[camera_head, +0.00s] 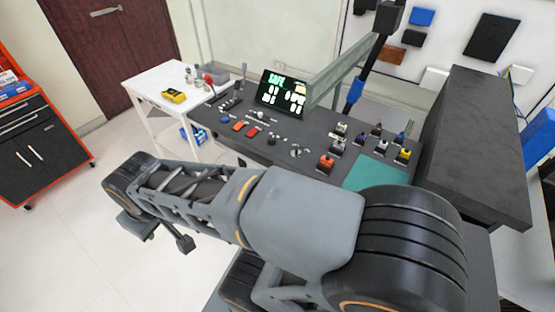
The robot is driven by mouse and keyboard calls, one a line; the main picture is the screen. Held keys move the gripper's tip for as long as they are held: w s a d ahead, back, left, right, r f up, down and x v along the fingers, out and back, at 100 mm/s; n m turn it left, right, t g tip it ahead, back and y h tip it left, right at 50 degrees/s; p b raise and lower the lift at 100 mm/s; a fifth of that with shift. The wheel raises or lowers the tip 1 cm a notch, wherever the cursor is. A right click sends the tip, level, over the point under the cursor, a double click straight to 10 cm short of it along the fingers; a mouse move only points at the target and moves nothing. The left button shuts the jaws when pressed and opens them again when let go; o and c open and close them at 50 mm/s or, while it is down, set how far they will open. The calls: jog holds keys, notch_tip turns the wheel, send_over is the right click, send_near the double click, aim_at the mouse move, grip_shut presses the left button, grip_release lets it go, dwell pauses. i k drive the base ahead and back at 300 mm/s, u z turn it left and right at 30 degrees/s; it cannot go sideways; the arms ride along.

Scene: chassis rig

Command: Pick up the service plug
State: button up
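A group of small connector-like pieces with coloured tops stands on the dark bench (262,149). My grey and black arm crosses the foreground. Its far end, with my gripper (160,234), seems to be at the left, over the floor and away from these pieces. The fingers are not clear enough to show open or shut.
A lit screen reading "SAFE" (281,94) stands at the bench's back. A teal mat (376,174) lies near the plugs, partly behind my arm. A tall dark block (470,140) stands at right. A white table (170,85) and red tool cabinet (40,140) are at left.

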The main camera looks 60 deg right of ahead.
aim_at(326, 162)
jog(key=u, duration=1)
jog(key=k, duration=1.1)
jog(key=z, duration=0.7)
